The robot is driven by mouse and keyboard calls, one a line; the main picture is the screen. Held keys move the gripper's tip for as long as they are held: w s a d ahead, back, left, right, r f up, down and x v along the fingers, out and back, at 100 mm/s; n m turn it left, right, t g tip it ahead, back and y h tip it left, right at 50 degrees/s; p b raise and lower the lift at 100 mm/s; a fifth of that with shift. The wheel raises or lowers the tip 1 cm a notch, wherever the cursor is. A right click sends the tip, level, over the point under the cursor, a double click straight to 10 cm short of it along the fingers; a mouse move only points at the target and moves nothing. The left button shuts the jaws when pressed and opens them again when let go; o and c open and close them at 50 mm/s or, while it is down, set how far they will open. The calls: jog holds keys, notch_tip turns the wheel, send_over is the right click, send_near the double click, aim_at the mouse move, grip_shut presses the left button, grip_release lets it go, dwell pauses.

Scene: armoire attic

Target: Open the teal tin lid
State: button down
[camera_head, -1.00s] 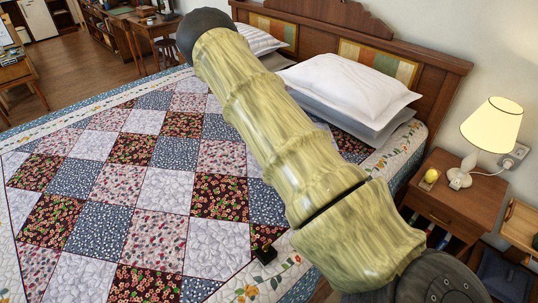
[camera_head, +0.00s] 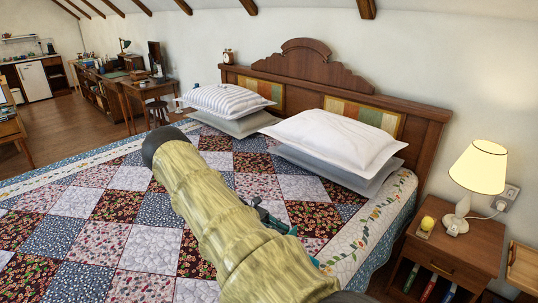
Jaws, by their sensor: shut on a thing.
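My arm reaches across the bed and hides most of the work area. Part of my dark gripper (camera_head: 262,211) shows just past the arm, over the quilt. It is shut on a teal piece (camera_head: 284,225) that looks like the teal tin lid. Only a thin strip of this teal shows beside the arm, with another small teal bit lower right. The tin's body, the lid's angle and the fingertips are hidden, so I cannot tell how far the lid is open.
The patchwork quilt (camera_head: 128,225) covers the bed around my arm. A nightstand (camera_head: 455,250) with a lit lamp (camera_head: 480,168) and a yellow item (camera_head: 428,223) stands at the right.

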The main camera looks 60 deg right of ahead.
jog(key=shift+f, duration=0.1)
dwell(0.3)
jog(key=c, duration=1.3)
grip_release()
jog(key=shift+c, duration=0.2)
jog(key=v, duration=1.2)
